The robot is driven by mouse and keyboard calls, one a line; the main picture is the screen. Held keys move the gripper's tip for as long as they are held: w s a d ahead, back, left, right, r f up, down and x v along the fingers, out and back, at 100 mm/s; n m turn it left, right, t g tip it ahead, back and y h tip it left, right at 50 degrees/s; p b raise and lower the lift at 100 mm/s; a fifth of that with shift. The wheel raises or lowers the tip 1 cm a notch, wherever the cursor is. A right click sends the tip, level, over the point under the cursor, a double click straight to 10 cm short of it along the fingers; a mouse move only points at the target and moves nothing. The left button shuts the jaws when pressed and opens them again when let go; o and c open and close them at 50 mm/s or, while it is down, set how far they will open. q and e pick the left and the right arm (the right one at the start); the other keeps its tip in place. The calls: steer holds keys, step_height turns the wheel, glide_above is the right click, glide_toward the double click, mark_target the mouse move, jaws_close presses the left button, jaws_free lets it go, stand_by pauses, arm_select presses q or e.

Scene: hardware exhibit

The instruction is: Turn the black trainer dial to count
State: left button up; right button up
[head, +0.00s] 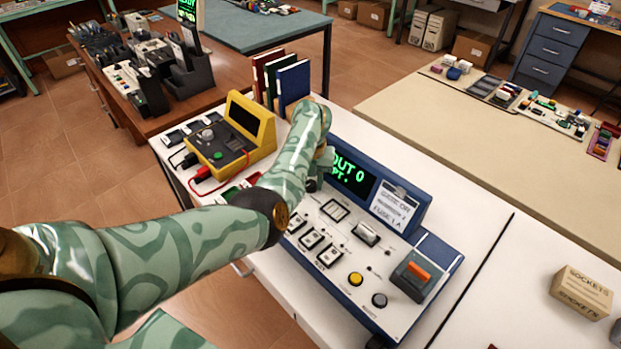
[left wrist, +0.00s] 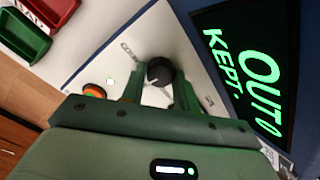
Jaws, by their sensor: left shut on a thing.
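The trainer is a blue console (head: 438,247) with a white sloping panel, switches, and a dark screen (head: 347,174) with green text. In the left wrist view the screen (left wrist: 243,75) reads "OUT 0" and "KEPT.". The black dial (left wrist: 159,71) is round and sits on the white panel between the fingers of my left gripper (left wrist: 158,86), which is shut on it. In the head view my left gripper (head: 315,178) is over the panel's upper left, and my arm hides the dial and part of the panel. My right gripper is not in view.
An orange rocker switch (head: 418,270) and yellow button (head: 356,279) are on the panel's right part. A yellow meter (head: 234,138) and upright books (head: 293,82) stand behind and left. A sockets box (head: 581,293) is at right. White tabletop between is clear.

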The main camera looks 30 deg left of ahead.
mark_target(311, 184)
arm_select(q)
steer(key=m+p, duration=0.1)
steer(key=m, duration=0.3)
steer(key=shift+r+m, duration=0.15)
steer(key=shift+m, duration=0.15)
steer(key=shift+m+p, duration=0.5)
steer(key=shift+m, duration=1.2)
steer(key=o, duration=1)
step_height(311, 184, up, 16)
steer(key=p, duration=0.7)
